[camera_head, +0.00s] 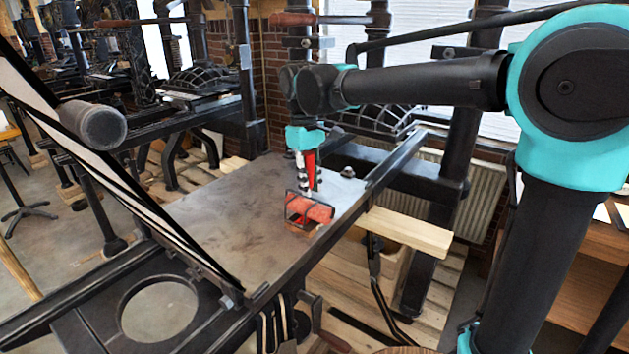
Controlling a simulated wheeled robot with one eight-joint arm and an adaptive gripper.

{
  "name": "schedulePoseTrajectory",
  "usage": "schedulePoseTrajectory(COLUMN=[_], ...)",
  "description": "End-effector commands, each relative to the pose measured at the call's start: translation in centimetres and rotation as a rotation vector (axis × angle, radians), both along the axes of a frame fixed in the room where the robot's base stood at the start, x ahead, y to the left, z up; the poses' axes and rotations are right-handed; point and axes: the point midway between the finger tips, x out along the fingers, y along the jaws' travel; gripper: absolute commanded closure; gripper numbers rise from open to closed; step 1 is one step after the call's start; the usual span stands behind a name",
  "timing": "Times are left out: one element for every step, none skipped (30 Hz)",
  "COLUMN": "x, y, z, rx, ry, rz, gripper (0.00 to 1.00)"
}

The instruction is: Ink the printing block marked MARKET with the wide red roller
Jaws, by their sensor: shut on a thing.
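My gripper (306,188) points down over the right part of the flat metal press bed (225,215). It is shut on the wide red roller (311,207), which has a dark wire frame and a red cylinder. The roller is low over the bed. A small block (300,227) with a reddish top and brown edge shows just under and in front of the roller. The roller seems to touch or nearly touch it; I cannot tell which. No lettering can be read, so I cannot confirm that it is the MARKET block. The roller hides part of the block's top.
A small dark metal knob (347,172) stands on the bed behind and right of the roller. The bed's left and middle are clear. A slanted frame (110,165) rises at left. A wooden plank (408,230) juts out at right. Other presses stand behind.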

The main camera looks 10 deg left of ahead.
Motion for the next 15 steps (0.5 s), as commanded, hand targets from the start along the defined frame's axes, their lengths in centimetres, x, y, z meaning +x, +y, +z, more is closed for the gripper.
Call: schedulePoseTrajectory(x=[-0.4,-0.5,-0.6,-0.7,-0.8,-0.8,-0.9,-0.9,-1.1,-1.2,-1.4,-1.6,-1.8,-2.0,-2.3], y=[0.1,0.2,0.2,0.3,0.3,0.3,0.3,0.4,0.4,0.5,0.6,0.7,0.7,0.8,0.9], z=[0.0,0.0,0.0,0.0,0.0,0.0,0.0,0.0,0.0,0.0,0.0,0.0,0.0,0.0,0.0], rx=[0.0,0.0,0.0,0.0,0.0,0.0,0.0,0.0,0.0,0.0,0.0,0.0,0.0,0.0,0.0], ry=[0.0,0.0,0.0,0.0,0.0,0.0,0.0,0.0,0.0,0.0,0.0,0.0,0.0,0.0,0.0], rz=[0.002,0.002,0.001,0.001,0.001,0.0,0.0,0.001,0.001,0.001,0.001,0.001,0.002,0.002,0.002], gripper=[1.0,1.0,1.0,1.0,1.0,1.0,1.0,1.0,1.0,1.0,1.0,1.0,1.0,1.0,1.0])
